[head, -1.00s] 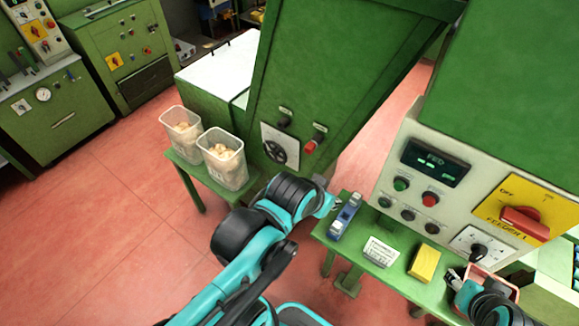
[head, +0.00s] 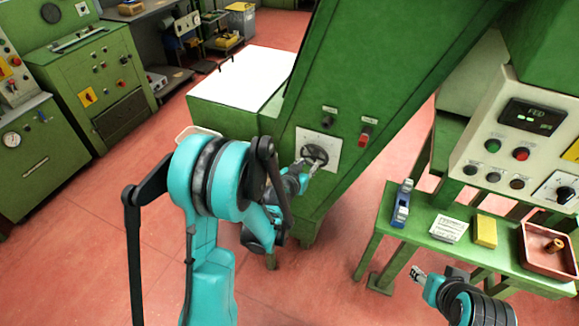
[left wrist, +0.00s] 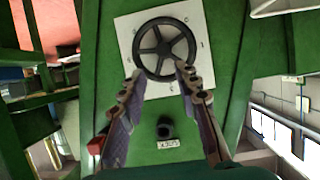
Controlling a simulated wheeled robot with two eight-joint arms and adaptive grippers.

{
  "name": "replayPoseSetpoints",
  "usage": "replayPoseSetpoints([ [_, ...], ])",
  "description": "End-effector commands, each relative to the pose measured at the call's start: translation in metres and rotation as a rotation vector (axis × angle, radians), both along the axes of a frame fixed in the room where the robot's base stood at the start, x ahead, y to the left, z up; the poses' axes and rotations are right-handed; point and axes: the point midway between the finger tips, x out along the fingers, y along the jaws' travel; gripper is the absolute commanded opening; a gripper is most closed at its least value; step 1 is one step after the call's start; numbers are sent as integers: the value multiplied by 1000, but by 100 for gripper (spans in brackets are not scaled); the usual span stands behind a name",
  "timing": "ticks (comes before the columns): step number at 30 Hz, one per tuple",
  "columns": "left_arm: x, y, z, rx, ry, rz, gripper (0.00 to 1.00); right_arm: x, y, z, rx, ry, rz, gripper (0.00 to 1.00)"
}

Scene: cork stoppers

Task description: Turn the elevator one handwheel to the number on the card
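The black handwheel (head: 315,153) sits on a white square plate on the sloping green elevator housing. In the left wrist view the spoked wheel (left wrist: 150,62) fills the top middle, with small marks around it on the plate, too small to read. My left gripper (head: 311,165) is at the wheel. In the left wrist view its two fingers (left wrist: 158,74) are apart at the wheel's near rim, with nothing gripped; contact is unclear. A white card (head: 449,228) with unreadable print lies on the green bench. My right gripper (head: 417,273) is low in front of the bench, its opening unclear.
A dark knob (head: 327,122) and a red switch (head: 365,136) are above and beside the wheel plate. The bench (head: 420,250) also holds a blue-grey object (head: 402,204), a yellow block (head: 485,231) and a reddish tray (head: 528,262). Open floor lies left.

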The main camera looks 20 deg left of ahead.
Motion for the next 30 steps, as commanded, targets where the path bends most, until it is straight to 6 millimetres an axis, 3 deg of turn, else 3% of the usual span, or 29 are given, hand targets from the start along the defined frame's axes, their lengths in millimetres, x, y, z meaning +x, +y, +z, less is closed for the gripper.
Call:
replayPoseSetpoints([
  [7,16,2,-15,2,-17,3,32,0,0,-6,0,0,0,46],
  [18,68,-1,-36,2,-16,2,32,0,0,-22,0,0,0,46],
  [30,76,-1,-38,1,-16,3,29,0,0,-23,0,0,0,46],
])
